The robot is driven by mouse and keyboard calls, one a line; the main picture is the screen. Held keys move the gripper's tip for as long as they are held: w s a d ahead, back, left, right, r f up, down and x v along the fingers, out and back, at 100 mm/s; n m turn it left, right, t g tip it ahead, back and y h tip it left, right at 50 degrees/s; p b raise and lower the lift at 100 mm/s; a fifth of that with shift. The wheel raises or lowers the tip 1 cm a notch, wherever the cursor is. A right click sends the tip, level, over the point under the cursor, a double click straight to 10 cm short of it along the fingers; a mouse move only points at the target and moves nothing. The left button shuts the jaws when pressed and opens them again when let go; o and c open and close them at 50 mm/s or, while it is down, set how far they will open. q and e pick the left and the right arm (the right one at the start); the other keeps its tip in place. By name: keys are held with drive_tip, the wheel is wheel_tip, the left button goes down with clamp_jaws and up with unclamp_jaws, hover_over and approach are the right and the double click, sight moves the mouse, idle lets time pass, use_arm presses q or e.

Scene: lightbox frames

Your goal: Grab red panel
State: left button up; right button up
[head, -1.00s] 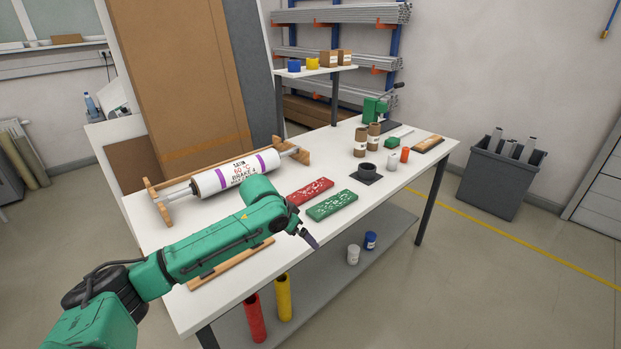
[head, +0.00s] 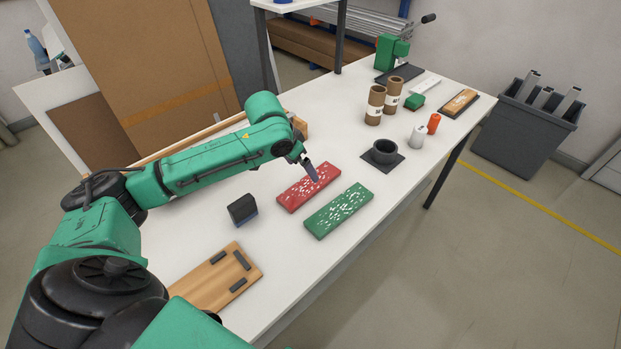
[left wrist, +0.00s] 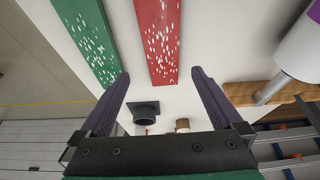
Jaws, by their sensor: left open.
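The red panel (head: 308,186), speckled with white, lies flat on the white table in the head view. In the left wrist view the red panel (left wrist: 158,45) runs down from the top edge, its near end between the fingers in the picture. My right gripper is not in view.
A green speckled panel (head: 338,211) lies beside the red one, with a narrow gap. A dark block (head: 242,209) and a wooden board (head: 215,280) are nearer. A black cup (head: 384,151) and cardboard tubes (head: 376,105) stand farther right. A roller rack's wood shows behind my arm.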

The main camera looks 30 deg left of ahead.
sight(310, 184)
use_arm(q)
drive_tip(key=x, duration=0.3)
drive_tip(key=shift+w+f, duration=0.1)
drive_tip(key=shift+f, duration=0.15)
drive_tip(key=p+x, duration=0.1)
drive_tip(key=x, duration=0.5)
drive_tip(key=shift+a+p, duration=0.1)
drive_tip(key=shift+p, duration=0.2)
drive_tip(key=shift+w, duration=0.1)
drive_tip(key=shift+c, duration=0.9)
drive_tip(key=shift+f, duration=0.1)
drive_tip(key=c, duration=1)
drive_tip(key=shift+c, duration=1.2)
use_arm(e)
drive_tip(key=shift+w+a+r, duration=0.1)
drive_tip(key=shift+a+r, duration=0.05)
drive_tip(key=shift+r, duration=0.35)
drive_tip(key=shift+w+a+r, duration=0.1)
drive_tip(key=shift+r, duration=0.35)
